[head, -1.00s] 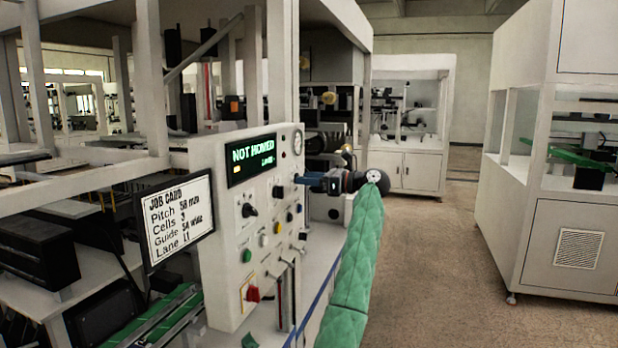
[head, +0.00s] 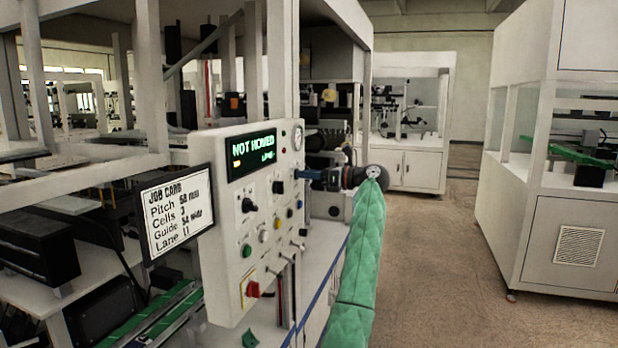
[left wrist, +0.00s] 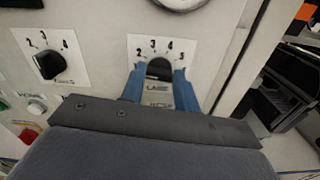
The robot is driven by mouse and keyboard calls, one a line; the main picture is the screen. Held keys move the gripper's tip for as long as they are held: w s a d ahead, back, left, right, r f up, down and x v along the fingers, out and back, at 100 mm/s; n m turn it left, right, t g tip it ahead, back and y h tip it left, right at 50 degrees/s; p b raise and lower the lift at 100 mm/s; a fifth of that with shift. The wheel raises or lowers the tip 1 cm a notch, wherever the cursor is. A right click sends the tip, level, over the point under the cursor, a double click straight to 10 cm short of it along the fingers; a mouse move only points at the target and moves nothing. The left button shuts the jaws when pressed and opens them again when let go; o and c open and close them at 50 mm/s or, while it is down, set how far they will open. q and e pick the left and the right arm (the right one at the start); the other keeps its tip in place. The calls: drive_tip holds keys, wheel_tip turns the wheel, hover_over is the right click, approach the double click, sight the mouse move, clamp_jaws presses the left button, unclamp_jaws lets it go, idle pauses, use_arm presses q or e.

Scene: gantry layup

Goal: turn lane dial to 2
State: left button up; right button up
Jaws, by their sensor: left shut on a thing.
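The lane dial is a black knob (left wrist: 159,68) on a white plate marked with numbers including 2, 3 and 4, on a pale control panel (head: 215,240). My left gripper (left wrist: 159,82) has its two blue fingers on either side of this knob and is shut on it. The knob's pointer is hard to make out. In the head view the left gripper (head: 308,175) reaches the panel's right edge and hides the dial. The panel's display (head: 252,153) reads NOT HOMED, with a small green line too blurred to read surely. My right gripper is not in view.
Below are buttons, toggles and a red switch (head: 252,290). A job card (head: 175,215) hangs left of the panel. Open floor (head: 440,270) lies to the right, before a white machine cabinet (head: 570,240).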

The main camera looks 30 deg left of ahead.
use_arm(q)
drive_tip(key=m, duration=0.5)
drive_tip(key=shift+w+b, duration=0.1)
drive_tip(key=shift+b, duration=0.3)
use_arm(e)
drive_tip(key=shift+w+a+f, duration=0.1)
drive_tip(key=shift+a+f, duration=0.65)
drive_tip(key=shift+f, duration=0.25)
use_arm(q)
drive_tip(key=shift+m, duration=0.3)
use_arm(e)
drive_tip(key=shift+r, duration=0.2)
use_arm(q)
drive_tip(key=o, duration=1)
drive_tip(key=shift+c, duration=0.2)
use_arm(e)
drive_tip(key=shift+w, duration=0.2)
